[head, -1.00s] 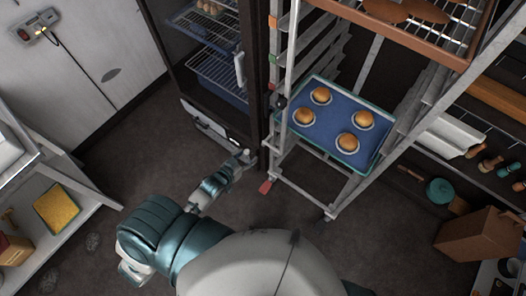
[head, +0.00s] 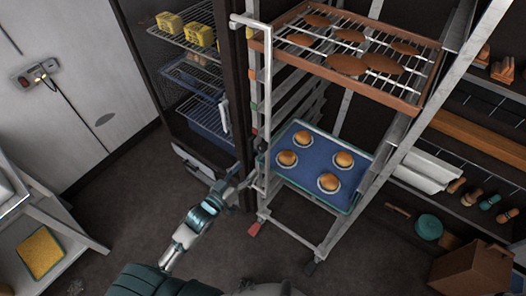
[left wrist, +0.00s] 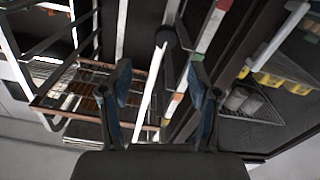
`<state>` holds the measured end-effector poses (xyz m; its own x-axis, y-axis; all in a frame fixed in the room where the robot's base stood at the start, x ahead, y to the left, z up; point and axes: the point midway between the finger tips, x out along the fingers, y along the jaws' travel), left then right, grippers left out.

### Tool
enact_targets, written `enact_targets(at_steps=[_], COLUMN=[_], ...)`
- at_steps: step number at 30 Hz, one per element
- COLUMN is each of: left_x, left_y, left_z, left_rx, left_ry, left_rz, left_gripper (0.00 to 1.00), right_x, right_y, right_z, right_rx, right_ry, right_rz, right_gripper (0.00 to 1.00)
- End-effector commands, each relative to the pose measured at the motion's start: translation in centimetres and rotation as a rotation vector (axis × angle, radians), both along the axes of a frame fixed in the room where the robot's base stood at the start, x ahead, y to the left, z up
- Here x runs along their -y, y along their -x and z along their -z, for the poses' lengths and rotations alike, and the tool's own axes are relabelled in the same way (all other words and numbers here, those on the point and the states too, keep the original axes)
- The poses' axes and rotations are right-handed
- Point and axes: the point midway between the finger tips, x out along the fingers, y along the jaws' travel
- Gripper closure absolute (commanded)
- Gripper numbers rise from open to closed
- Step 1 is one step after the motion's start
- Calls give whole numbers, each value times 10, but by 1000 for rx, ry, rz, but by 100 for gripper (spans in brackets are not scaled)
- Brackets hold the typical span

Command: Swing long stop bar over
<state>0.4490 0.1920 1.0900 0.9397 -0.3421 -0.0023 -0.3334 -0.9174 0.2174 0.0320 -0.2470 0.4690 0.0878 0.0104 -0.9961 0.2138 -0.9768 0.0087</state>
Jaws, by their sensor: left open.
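The long stop bar (head: 267,95) is a pale upright bar along the front left post of the rack, with a bent top end. A dark round pivot or knob sits near its lower part. My left gripper (head: 243,182) is low beside that post, at the bar's lower end. In the left wrist view my left gripper (left wrist: 163,95) is open, with its two fingers spread. The pale bar (left wrist: 150,92) shows between them, beyond the fingertips, with the dark knob above. I cannot tell whether a finger touches the bar. My right gripper is out of view.
The rack holds a blue tray (head: 310,205) with several buns and a brown upper tray (head: 425,100) with flat brown pastries. An open-looking fridge with yellow packs (head: 200,35) stands left of the rack. A cardboard box (head: 470,268) is at lower right.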

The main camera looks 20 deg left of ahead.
Motion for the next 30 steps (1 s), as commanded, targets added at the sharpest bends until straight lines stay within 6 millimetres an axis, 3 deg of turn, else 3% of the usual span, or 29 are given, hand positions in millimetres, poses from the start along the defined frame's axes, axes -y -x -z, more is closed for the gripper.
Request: enact_targets(at_steps=[18, 30], left_x=[34, 38], left_y=[-87, -109], left_z=[1, 1], left_rx=[2, -1], left_ry=[-4, -1], left_rz=[-1, -1], left_gripper=[38, 38], right_x=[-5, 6], right_y=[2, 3], right_z=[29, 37], right_rx=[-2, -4], right_ry=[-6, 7], right_rz=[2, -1], right_gripper=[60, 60])
